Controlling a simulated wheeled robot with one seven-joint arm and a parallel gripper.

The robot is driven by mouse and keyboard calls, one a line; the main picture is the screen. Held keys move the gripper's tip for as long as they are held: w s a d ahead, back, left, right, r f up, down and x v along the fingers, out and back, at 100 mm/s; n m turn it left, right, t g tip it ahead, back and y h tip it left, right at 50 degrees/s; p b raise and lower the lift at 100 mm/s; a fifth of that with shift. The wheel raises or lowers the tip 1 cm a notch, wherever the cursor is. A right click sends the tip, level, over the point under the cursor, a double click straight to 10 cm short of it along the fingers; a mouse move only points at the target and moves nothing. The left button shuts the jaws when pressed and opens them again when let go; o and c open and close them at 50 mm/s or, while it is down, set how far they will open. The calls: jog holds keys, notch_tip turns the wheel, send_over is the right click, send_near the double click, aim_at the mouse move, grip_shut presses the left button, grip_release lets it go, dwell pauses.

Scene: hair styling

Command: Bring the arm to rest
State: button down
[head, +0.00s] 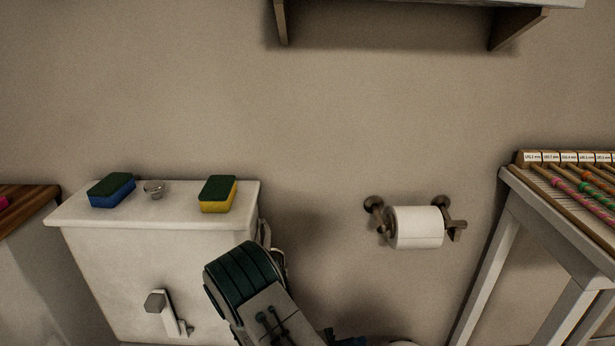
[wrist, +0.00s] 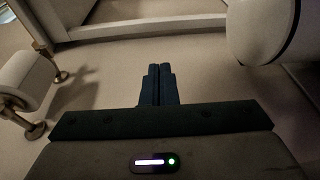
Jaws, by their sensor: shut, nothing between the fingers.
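My gripper (wrist: 160,70) shows in the wrist view with its two dark fingers together and nothing between them. It points at bare floor or wall and touches nothing that I can see. In the head view my arm (head: 250,290) rises from the bottom edge, in front of the right side of the white toilet tank. The fingers cannot be made out in the head view.
The tank (head: 75,215) carries a blue sponge (head: 112,190) and a yellow sponge (head: 218,194). A toilet roll (head: 415,227) hangs on the wall right of my arm. A white table (head: 485,270) stands at the right, and a shelf (head: 430,5) hangs above.

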jog(key=s+r+m+y+p, duration=0.1)
jog(key=s+r+y+p, duration=0.4)
jog(key=r+p, duration=0.5)
jog(key=s+d+r+m+g+y+p, duration=0.1)
jog(key=s+r+y+p, duration=0.4)
jog(key=r, duration=2.3)
jog(key=s+d+r+m+y+p, duration=0.1)
jog(key=s+r+y+p, duration=0.3)
jog(key=r+p, duration=1.2)
jog(key=shift+s+d+r+y, duration=0.15)
jog(key=shift+s+r+y, duration=0.25)
jog(key=shift+r+y, duration=1)
